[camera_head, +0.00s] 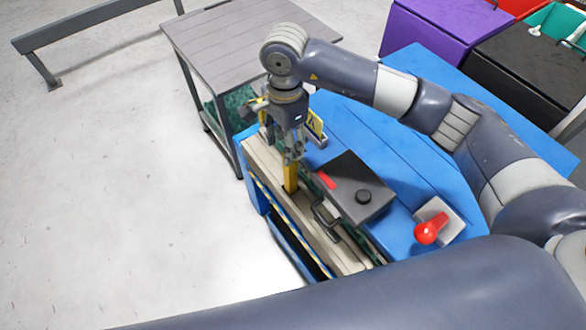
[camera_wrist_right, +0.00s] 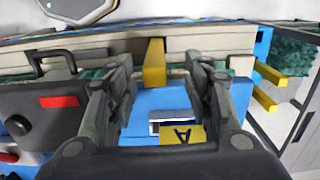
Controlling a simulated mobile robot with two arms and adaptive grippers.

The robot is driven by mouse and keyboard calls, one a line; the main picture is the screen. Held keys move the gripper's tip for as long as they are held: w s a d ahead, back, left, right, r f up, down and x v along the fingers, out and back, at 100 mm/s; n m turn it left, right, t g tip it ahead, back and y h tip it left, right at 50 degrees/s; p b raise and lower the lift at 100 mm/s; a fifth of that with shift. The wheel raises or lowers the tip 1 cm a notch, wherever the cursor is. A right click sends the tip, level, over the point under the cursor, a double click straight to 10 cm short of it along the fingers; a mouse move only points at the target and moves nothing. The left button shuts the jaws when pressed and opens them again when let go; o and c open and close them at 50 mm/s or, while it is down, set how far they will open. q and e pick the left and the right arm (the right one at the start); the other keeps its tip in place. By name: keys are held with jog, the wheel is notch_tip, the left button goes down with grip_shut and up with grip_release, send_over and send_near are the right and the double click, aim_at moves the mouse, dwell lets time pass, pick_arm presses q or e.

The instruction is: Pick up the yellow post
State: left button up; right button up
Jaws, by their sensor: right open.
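The yellow post (camera_head: 290,178) stands upright at the beige wooden edge of the blue bench. In the right wrist view the yellow post (camera_wrist_right: 154,64) shows between the two fingertips, with a gap on both sides. My right gripper (camera_head: 293,154) is directly above the post in the head view, pointing down, and hides its top. In the right wrist view my right gripper (camera_wrist_right: 160,74) is open, with nothing held. My left gripper is not in view.
A black box (camera_head: 352,185) with a handle and a red-knobbed device (camera_head: 428,230) are on the blue bench to the right. A yellow plate marked A (camera_wrist_right: 184,134) is close to the gripper. A grey table (camera_head: 240,45) stands behind. Open floor lies left.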

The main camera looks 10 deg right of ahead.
aim_at(290, 168)
jog(key=shift+d+f, duration=0.3)
jog(key=shift+f, duration=0.05)
jog(key=f+p, duration=0.1)
jog(key=f, duration=0.2)
jog(key=f+p, duration=0.1)
jog(key=f, duration=0.2)
jog(key=f+p, duration=0.2)
jog(key=f, duration=0.1)
jog(key=shift+s+d, duration=0.2)
jog(key=shift+d, duration=0.05)
jog(key=shift+f, duration=0.3)
jog(key=shift+w, duration=0.1)
jog(key=shift+c, duration=1)
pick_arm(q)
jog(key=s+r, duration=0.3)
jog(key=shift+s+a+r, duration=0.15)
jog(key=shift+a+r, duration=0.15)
pick_arm(e)
grip_shut()
